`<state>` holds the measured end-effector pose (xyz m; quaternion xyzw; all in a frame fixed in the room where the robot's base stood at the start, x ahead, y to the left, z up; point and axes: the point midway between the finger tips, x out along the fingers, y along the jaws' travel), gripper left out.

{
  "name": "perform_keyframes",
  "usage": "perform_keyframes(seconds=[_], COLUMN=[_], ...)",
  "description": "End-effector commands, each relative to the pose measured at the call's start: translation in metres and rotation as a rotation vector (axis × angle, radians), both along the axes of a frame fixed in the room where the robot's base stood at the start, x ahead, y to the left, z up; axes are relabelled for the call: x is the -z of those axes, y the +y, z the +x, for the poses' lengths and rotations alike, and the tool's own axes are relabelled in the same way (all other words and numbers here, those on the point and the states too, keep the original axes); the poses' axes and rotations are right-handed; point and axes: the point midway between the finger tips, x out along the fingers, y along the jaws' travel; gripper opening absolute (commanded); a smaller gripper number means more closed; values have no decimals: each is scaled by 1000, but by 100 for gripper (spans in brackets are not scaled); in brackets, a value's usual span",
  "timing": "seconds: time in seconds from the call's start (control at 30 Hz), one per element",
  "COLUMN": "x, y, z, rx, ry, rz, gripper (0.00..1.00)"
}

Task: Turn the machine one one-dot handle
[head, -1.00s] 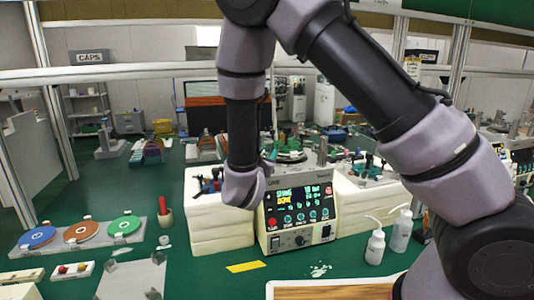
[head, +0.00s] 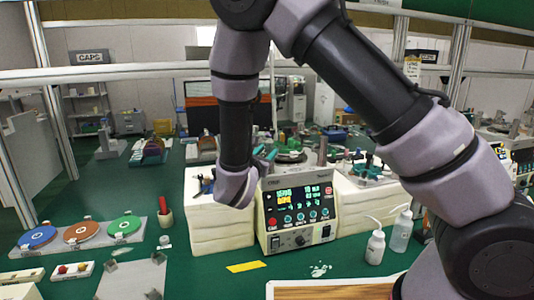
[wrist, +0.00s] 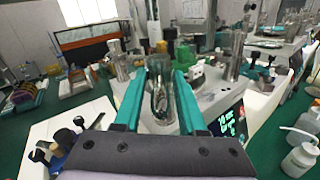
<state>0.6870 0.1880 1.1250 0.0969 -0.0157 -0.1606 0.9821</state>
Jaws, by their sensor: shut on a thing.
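Machine one seems to be the cream box (head: 290,243) with a lit display, at the centre of the head view. My gripper (head: 266,158) is just above and behind its top left, and my wrist partly hides it there. In the wrist view the two teal fingers of my gripper (wrist: 159,76) close on a shiny grey upright piece (wrist: 160,92). I cannot make out a dot on it, so I cannot tell which handle it is. Dark and blue knobbed handles (wrist: 60,143) stand apart at the lower left, on a pale block.
White blocks (head: 218,228) flank the box. Two white bottles (head: 376,247) stand to its right. Colored discs (head: 82,232) and a red-handled tool in a cup (head: 165,216) are at the left. Metal cylinders (wrist: 117,62) stand close beyond my fingers.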

Motion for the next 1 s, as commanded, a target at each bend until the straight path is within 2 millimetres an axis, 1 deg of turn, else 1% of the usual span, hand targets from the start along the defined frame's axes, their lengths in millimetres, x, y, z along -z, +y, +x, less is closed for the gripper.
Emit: perform_keyframes(seconds=[0.27,0.5,0.8,1.0], x=[1,1,1,1], y=[9,14,18,19], z=[2,6,13,16], rx=[206,434,703,839], ry=[-1,-1,-2,-2], rz=[5,4,4,3], gripper=[0,0,0,0])
